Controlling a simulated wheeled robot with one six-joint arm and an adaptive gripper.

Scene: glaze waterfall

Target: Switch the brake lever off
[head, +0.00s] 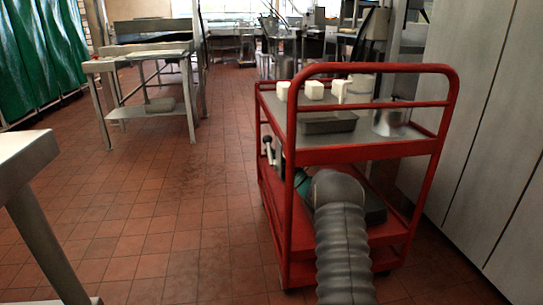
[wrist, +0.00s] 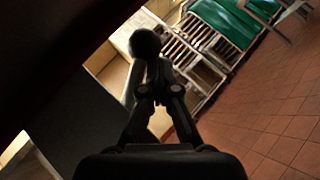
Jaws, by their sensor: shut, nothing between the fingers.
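The brake lever (head: 268,150) is a pale rod with a black ball knob at the left side of the red cart (head: 300,220). In the wrist view, its black knob (wrist: 145,43) shows just beyond and slightly left of my fingertips. My gripper (wrist: 158,68) is shut and empty, close to the knob and rod; I cannot tell if they touch. In the head view, my grey ribbed arm reaches into the space below the cart's top shelf, and my gripper is mostly hidden behind the arm and the cart's post.
The cart's top shelf holds white blocks (head: 314,90), a grey tray (head: 328,122) and a metal pot (head: 391,120). Grey cabinets (head: 490,120) stand close on the right. A metal table (head: 140,58) is at the back left. The tiled floor left of the cart is clear.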

